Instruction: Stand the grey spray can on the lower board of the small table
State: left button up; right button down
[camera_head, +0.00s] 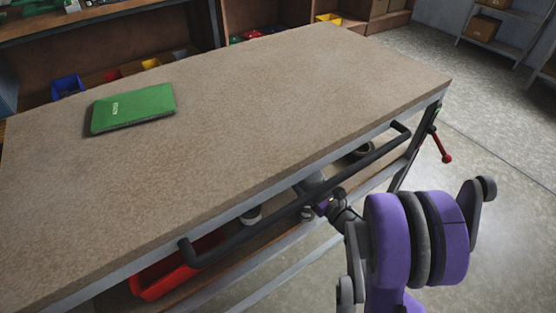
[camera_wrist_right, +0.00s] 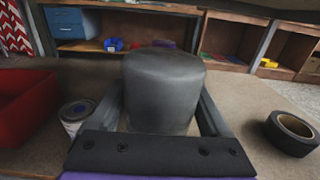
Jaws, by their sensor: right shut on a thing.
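The small table (camera_head: 250,110) fills the middle of the head view, with its lower board (camera_wrist_right: 250,105) under the top. In the right wrist view the grey spray can (camera_wrist_right: 162,85) stands large between the fingers of my right gripper (camera_wrist_right: 162,110), which is shut on it. The can looks upright in that view. Its lower end is hidden behind the gripper body, so I cannot tell whether it touches the board. In the head view my right arm reaches below the tabletop, and the fingers are mostly hidden there. My left gripper is not in view.
A black handle bar (camera_head: 290,205) runs along the table front. A green case (camera_head: 133,108) lies on top.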

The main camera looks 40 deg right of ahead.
jog(key=w+f+b, duration=0.1)
jog(key=w, duration=0.9)
jog(key=shift+d+f, duration=0.2)
jog(key=shift+f, duration=0.05)
